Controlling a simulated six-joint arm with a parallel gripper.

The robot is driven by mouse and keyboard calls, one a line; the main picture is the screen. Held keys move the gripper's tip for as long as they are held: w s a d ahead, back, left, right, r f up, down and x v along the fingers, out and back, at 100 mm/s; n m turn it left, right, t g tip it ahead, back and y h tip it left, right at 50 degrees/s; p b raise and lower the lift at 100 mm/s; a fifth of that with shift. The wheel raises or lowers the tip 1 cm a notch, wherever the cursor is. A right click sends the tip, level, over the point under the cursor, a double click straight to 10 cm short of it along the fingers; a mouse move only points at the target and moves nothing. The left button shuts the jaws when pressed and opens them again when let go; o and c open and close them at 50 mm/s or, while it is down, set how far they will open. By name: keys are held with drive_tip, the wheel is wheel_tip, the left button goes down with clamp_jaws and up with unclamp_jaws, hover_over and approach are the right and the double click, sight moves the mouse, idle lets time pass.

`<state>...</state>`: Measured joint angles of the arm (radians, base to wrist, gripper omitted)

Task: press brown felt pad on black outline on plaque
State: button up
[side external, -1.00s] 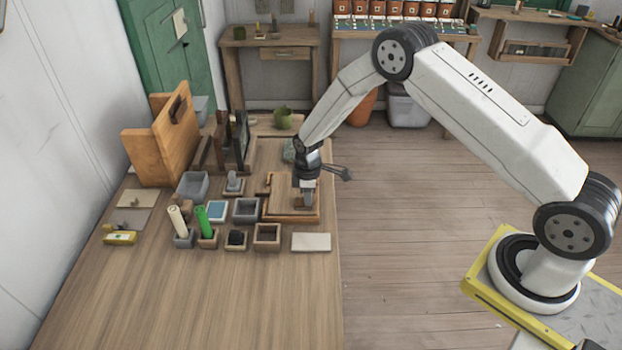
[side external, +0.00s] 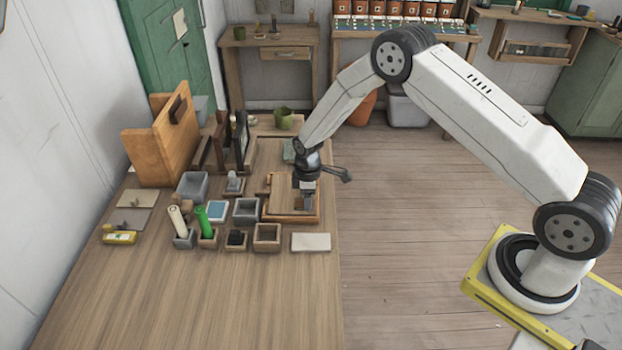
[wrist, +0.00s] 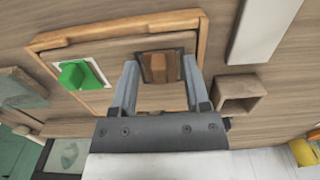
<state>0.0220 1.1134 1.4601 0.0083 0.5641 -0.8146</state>
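The plaque (wrist: 105,52) is a light wooden board in a raised brown frame; it also shows in the side view (side external: 283,193). The brown felt pad (wrist: 161,67) lies on the plaque, within a black outline (wrist: 141,66) that shows as a dark border around it. My gripper (wrist: 160,62) points down over the pad, with one finger on each side of it. The fingers look spread, with small gaps to the pad. In the side view my gripper (side external: 306,203) is low over the plaque's right part and hides the pad.
A green piece (wrist: 72,74) sits on a white square on the plaque. A square wooden box (wrist: 238,92) and a pale block (wrist: 262,30) lie beside the plaque. Several small bins and holders stand left of it, including a grey bin (side external: 192,185). The table's front (side external: 200,300) is clear.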

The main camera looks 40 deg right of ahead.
drive_tip(key=shift+c, duration=0.6)
drive_tip(key=shift+r, duration=0.25)
drive_tip(key=shift+r, duration=3.3)
